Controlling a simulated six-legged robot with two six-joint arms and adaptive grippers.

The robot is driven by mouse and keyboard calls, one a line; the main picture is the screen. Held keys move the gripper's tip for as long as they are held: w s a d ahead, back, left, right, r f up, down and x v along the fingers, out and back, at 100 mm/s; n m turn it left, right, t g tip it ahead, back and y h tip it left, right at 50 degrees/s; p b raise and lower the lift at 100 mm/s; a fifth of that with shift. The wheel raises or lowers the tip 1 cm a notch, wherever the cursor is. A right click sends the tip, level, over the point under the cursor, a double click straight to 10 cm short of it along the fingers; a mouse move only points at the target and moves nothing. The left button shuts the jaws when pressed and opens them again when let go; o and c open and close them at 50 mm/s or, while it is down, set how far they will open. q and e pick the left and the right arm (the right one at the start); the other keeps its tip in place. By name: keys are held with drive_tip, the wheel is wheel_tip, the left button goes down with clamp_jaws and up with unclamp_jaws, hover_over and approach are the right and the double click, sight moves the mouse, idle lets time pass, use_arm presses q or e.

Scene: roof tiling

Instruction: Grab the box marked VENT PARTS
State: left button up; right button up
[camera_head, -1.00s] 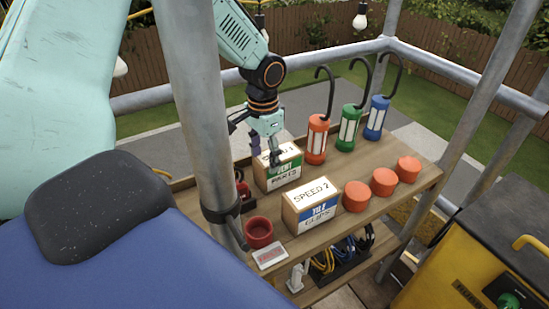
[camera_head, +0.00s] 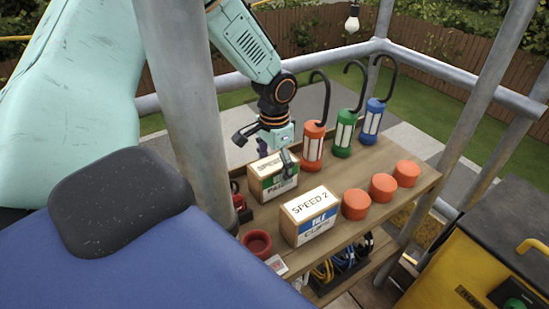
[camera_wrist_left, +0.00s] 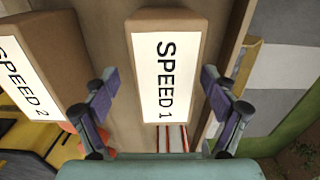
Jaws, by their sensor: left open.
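The VENT PARTS box (camera_head: 263,188) is a small brown carton with a green-and-white front label, partly hidden by my gripper in the head view. Its top card reads SPEED 1, and this top (camera_wrist_left: 165,75) fills the middle of the left wrist view. My left gripper (camera_head: 265,152) is open just above the box. In the left wrist view its two fingers (camera_wrist_left: 158,88) stand apart, one on each side of the box's top card. Nothing is between the fingers in their grip. My right gripper is not in view.
A SPEED 2 box (camera_head: 310,216) with a blue label stands close beside it. Red, green and blue hook lamps (camera_head: 313,148) stand behind on the wooden shelf (camera_head: 410,198). Orange round tubs (camera_head: 355,204) sit to the right, a red cup (camera_head: 257,243) in front. A metal pole (camera_head: 182,100) rises at left.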

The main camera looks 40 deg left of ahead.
use_arm(q)
drive_tip(key=f, duration=0.3)
drive_tip(key=f+b, duration=0.1)
drive_tip(key=shift+w+a+f, duration=0.15)
drive_tip(key=shift+a+f, duration=0.2)
drive_tip(key=shift+a, duration=0.05)
drive_tip(key=shift+d+r, duration=0.25)
drive_tip(key=shift+c, duration=0.2)
drive_tip(key=shift+a+f, duration=0.2)
drive_tip(key=shift+f, duration=0.05)
drive_tip(key=c, duration=0.4)
drive_tip(key=shift+d+r, duration=0.15)
drive_tip(key=shift+r, duration=0.05)
drive_tip(key=c, duration=0.5)
drive_tip(key=shift+f, duration=0.15)
drive_tip(key=c, duration=0.6)
